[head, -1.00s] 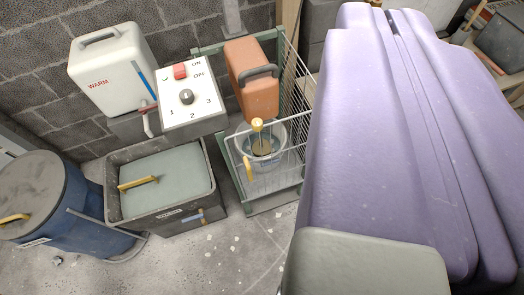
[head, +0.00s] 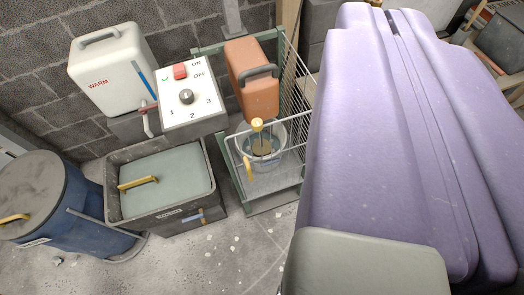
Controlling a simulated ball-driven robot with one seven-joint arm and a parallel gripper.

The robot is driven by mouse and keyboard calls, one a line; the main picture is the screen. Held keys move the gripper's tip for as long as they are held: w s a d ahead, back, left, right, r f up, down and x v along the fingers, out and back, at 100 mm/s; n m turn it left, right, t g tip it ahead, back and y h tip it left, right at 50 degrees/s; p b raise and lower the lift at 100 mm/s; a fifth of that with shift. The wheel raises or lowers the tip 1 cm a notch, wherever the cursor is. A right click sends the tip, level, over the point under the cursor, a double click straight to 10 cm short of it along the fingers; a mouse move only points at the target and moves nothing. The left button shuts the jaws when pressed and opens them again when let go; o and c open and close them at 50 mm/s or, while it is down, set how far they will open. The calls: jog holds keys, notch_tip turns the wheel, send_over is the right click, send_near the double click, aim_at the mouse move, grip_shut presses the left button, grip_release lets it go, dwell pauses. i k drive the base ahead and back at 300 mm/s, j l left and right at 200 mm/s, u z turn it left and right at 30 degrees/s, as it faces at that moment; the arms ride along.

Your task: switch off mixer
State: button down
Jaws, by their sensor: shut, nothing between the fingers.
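A white control box (head: 190,108) stands at the upper left of the middle, its sloped face towards me. Below is a dark round knob (head: 186,97) with the marks 1, 2 and 3. I cannot tell which way the rocker is pressed. A clear bucket (head: 276,157) with a yellow-topped rod (head: 257,125) in it stands in a wire cage to the right. My gripper (head: 386,12), large and lavender, fills the right side. Its two fingers lie together, shut and empty, apart from the control box.
A white WARM canister (head: 105,70) stands left of the box, an orange can (head: 252,80) right of it. A blue drum (head: 40,200) is far left. The wire cage (head: 295,90) stands near my gripper. Bare floor (head: 215,262) shows in front.

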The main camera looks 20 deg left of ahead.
aim_at(179, 70)
jog(key=i+j, duration=0.55)
jog(key=j, duration=0.25)
jog(key=i+j+z, duration=0.1)
jog(key=i+j, duration=0.2)
jog(key=j, duration=0.1)
